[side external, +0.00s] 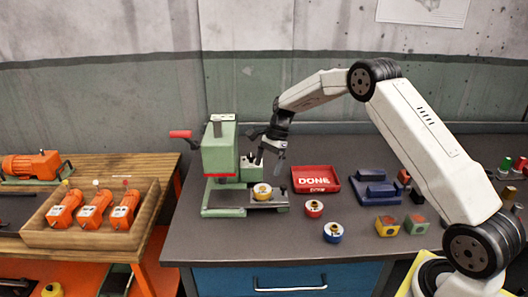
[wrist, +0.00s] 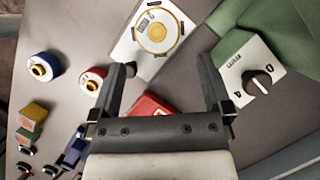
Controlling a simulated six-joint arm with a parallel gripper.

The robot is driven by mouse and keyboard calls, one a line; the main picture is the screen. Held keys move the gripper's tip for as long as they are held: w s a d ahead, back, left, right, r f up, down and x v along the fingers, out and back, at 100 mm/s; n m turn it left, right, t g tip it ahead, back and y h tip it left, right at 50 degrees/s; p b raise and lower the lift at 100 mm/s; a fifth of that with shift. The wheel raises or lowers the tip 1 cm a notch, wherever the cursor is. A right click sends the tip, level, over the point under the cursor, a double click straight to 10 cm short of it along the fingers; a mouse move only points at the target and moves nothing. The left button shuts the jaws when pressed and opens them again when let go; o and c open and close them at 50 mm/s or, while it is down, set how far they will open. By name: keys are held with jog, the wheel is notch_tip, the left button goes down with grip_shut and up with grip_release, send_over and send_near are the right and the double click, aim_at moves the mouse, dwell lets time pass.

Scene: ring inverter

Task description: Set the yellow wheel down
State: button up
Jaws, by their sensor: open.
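The yellow wheel (side external: 262,192) has a yellow rim and a pale face. It lies flat on the metal plate (side external: 268,204) at the foot of the green press (side external: 221,160). In the wrist view, the yellow wheel (wrist: 157,31) rests on the pale plate (wrist: 128,48), beyond my fingertips. My gripper (side external: 268,160) is above the plate, apart from the wheel. In the wrist view, my gripper (wrist: 163,68) has its two fingers spread wide with nothing between them.
A red DONE tray (side external: 316,179) stands right of the press. A red-rimmed wheel (side external: 314,208) and a blue-rimmed wheel (side external: 333,232) lie in front. The press's control box with a knob (wrist: 261,80) is close to my right finger.

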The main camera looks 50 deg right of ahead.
aim_at(262, 188)
jog(key=shift+x, duration=1.1)
jog(key=shift+f, duration=0.1)
jog(key=shift+s+x, duration=0.2)
jog(key=shift+x, duration=2.3)
jog(key=shift+c, duration=0.2)
grip_shut()
